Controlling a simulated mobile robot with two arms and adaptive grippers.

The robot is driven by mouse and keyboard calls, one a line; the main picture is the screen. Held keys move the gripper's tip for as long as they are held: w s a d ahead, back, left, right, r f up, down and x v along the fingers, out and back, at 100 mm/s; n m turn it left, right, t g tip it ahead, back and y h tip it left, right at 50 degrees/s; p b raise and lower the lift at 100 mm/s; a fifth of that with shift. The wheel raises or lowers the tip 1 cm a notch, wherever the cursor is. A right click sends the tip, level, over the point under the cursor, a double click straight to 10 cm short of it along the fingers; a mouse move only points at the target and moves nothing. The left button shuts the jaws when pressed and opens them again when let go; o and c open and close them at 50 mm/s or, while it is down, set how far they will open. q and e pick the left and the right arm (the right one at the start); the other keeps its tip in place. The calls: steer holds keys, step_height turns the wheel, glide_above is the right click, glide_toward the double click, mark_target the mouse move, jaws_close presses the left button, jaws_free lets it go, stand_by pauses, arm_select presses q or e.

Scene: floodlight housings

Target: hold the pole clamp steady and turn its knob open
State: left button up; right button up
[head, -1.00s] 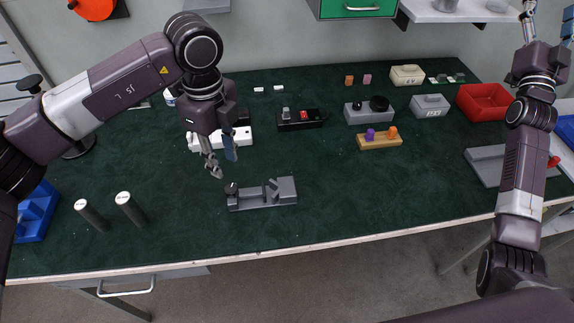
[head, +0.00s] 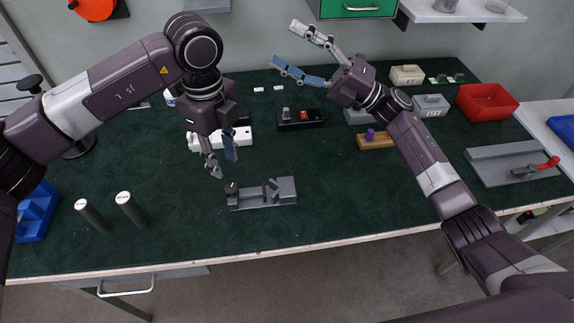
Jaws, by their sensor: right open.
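The pole clamp appears to be the grey fixture (head: 262,199) lying on the green bench top near the front edge. A small black knob (head: 231,188) shows at its left end, and a short tilted grey piece (head: 272,186) stands on its right part. My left gripper (head: 222,167) hangs just above and behind the knob, fingers pointing down and apart, with nothing between them. It looks clear of the fixture. My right gripper (head: 284,44) is open and empty, raised over the back of the bench near the wall, fingers pointing left.
Two dark cylinders (head: 130,209) stand left of the fixture. A black box with a red switch (head: 303,117) and a white strip (head: 237,138) lie behind. A red bin (head: 487,102) and red-levered grey plate (head: 512,165) are right.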

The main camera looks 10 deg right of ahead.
steer(key=s+a+f+n+g+h, duration=0.4)
steer(key=s+a+f+n+g, duration=0.3)
steer(key=f, duration=0.3)
steer(key=s+a+f+n+g+h, duration=0.5)
steer(key=s+a+f+n+g, duration=0.15)
steer(key=s+f, duration=0.3)
steer(key=n+t+h, duration=0.5)
steer(key=n+h, duration=0.1)
steer(key=h, duration=0.7)
glide_above(287, 186)
step_height(287, 186, down, 2)
steer(key=shift+s+a+f, duration=0.1)
steer(key=shift+s+f, duration=0.05)
steer(key=shift+f+t, duration=0.15)
steer(key=shift+t, duration=0.1)
step_height(287, 186, down, 7)
steer(key=shift+f, duration=0.2)
steer(key=c, duration=0.3)
